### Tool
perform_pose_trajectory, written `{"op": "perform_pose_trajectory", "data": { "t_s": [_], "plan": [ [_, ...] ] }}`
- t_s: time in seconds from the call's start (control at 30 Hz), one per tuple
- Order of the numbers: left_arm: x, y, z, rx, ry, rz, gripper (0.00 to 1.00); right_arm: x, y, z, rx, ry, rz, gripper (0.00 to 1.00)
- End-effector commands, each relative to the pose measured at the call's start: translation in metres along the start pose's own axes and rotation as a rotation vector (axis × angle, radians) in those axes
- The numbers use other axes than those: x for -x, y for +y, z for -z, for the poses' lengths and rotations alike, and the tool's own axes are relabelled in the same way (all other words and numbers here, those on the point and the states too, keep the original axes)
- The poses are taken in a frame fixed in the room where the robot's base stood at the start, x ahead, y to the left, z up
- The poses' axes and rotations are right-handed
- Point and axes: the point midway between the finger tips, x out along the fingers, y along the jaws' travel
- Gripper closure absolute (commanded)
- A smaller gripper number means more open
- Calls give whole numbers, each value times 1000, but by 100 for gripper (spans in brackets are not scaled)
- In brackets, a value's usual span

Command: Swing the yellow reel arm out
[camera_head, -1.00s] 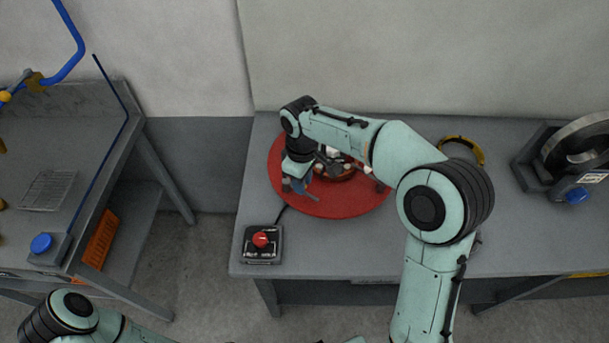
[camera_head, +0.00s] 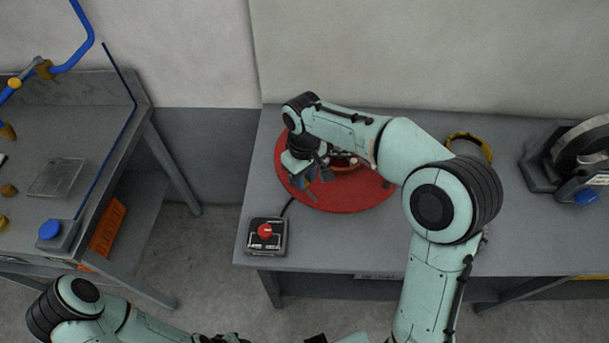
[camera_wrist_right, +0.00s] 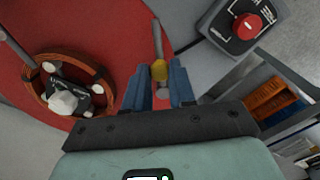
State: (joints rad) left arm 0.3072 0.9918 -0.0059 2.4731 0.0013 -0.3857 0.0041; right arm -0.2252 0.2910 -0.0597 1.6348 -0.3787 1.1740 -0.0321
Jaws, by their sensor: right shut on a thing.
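My right gripper (camera_wrist_right: 160,72) has its two blue fingers on either side of a small yellow piece (camera_wrist_right: 159,70), shut on it. A thin grey rod (camera_wrist_right: 157,40) runs on from this piece, over the edge of the red disc (camera_wrist_right: 100,30). I take this to be the yellow reel arm; its mount is not clear. In the head view my right gripper (camera_head: 308,181) is low over the left part of the red disc (camera_head: 350,204). A copper coil (camera_wrist_right: 107,72) with a dark and white centre sits on the disc, partly hidden by my arm in the head view. My left gripper is out of view.
A red-button box (camera_head: 266,236) stands just front left of the disc. A yellow ring (camera_head: 469,145) and a grey reel machine (camera_head: 581,155) stand to the right. Another bench (camera_head: 100,130) with a blue tube frame (camera_head: 85,45) is at left, across a floor gap.

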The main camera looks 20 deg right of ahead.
Motion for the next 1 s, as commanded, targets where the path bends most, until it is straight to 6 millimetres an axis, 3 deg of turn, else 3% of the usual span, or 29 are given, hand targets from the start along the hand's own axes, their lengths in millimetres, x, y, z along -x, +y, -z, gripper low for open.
{"op": "perform_pose_trajectory", "data": {
  "t_s": [0.07,0.1,0.17,0.2,0.57,0.67,1.0],
  "plan": [
    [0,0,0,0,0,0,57,0,-1,1,0,2,3,100],
    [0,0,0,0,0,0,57,0,-1,1,0,2,3,72],
    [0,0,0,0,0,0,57,0,-1,1,1,2,2,53],
    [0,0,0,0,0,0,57,0,-1,1,1,2,2,50],
    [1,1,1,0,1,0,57,6,0,1,1,3,1,50],
    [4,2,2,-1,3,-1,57,20,0,2,1,5,0,50],
    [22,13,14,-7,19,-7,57,98,-1,2,2,8,1,50]
  ]
}}
